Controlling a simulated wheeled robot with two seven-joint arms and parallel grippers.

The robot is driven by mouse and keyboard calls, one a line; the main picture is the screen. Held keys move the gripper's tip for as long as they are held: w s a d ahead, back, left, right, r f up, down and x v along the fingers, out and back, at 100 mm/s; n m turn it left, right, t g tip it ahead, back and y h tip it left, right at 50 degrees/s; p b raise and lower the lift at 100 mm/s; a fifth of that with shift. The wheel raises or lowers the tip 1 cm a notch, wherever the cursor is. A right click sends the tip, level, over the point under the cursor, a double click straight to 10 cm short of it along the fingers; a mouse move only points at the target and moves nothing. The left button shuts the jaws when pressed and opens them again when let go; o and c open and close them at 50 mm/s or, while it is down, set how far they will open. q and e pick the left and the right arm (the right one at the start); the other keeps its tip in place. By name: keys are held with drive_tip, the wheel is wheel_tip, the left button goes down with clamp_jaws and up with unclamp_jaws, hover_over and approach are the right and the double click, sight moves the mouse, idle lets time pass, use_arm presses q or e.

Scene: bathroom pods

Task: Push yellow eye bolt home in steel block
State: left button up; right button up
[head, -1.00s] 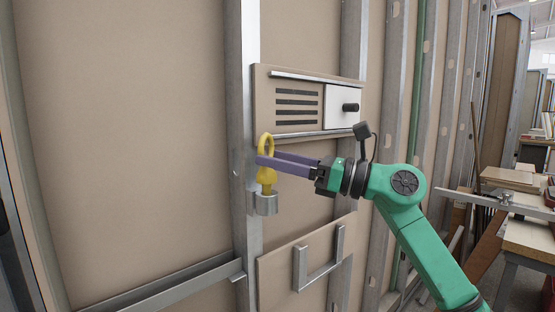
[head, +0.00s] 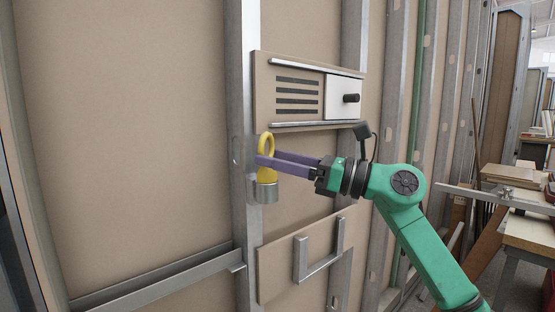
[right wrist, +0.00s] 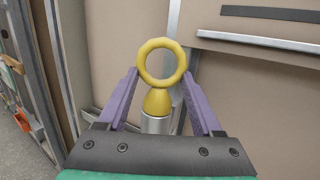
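The yellow eye bolt (head: 266,146) stands upright in the small steel block (head: 265,191) on the vertical metal stud. Its ring and tapered body show above the block; its lower end is hidden inside. My right gripper (head: 260,161) reaches in from the right with its purple fingers on either side of the bolt's ring. In the right wrist view the fingertips close on both sides of the ring of the eye bolt (right wrist: 157,103), and the block's pale top (right wrist: 155,124) shows below it. My left gripper is not in view.
A vented panel (head: 297,96) with a black knob (head: 351,98) is close above and right of the bolt. A lower board with a metal U-shaped handle (head: 318,264) is below. A rail (head: 160,285) runs low at left. Workbenches (head: 525,240) stand far right.

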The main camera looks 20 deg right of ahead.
drive_tip(key=shift+o, duration=1.3)
use_arm(q)
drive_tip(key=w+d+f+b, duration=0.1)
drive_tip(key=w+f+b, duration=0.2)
drive_tip(key=b, duration=0.3)
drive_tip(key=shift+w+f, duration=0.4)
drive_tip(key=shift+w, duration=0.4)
use_arm(e)
drive_tip(key=v, duration=1.4)
drive_tip(key=shift+s+d, duration=0.25)
